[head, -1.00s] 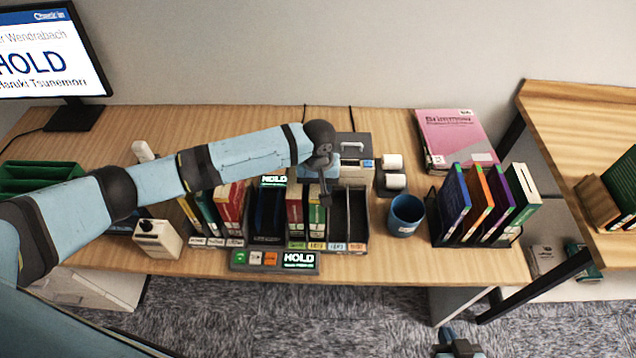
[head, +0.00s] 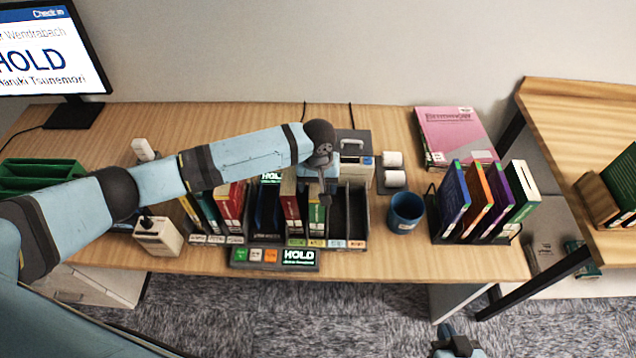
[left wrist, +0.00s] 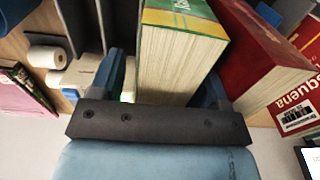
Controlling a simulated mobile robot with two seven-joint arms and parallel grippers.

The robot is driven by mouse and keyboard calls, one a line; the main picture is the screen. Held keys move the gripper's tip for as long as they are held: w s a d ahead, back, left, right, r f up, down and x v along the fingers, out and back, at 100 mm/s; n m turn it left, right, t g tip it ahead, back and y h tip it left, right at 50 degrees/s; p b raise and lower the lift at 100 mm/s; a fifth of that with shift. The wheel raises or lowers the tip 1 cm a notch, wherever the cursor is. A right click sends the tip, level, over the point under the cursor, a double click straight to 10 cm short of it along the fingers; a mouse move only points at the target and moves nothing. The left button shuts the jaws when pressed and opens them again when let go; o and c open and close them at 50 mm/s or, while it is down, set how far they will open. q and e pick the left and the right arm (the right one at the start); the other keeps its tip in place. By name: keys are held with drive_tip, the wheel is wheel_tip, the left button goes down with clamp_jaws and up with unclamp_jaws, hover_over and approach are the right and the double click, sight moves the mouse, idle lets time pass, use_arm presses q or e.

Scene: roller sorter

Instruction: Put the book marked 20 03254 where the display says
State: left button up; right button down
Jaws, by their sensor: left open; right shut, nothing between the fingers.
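The monitor (head: 48,52) at the back left shows HOLD and the name Haruki Tsunemori. A small panel (head: 298,257) on the sorter's front also reads HOLD. My left gripper (head: 322,192) is over the sorter (head: 358,215). In the left wrist view, its open fingers (left wrist: 165,92) stand on either side of a thick green-and-yellow book (left wrist: 185,20), also visible in the head view (head: 317,218). A red book (left wrist: 262,60) stands beside it. The number 20 03254 is not readable on any book. My right gripper (head: 456,343) is shut and empty at the bottom edge.
A blue cup (head: 405,212) stands right of the sorter, beside a rack of several upright books (head: 485,200). A pink book (head: 452,138) lies behind. A white box-shaped device (head: 158,237) stands left of the sorter. The front strip of the desk (head: 400,262) is clear.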

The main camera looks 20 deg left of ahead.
use_arm(q)
wheel_tip(320, 180, up, 14)
drive_tip(key=shift+f+b, duration=0.2)
drive_tip(key=shift+b, duration=0.15)
idle(0.4)
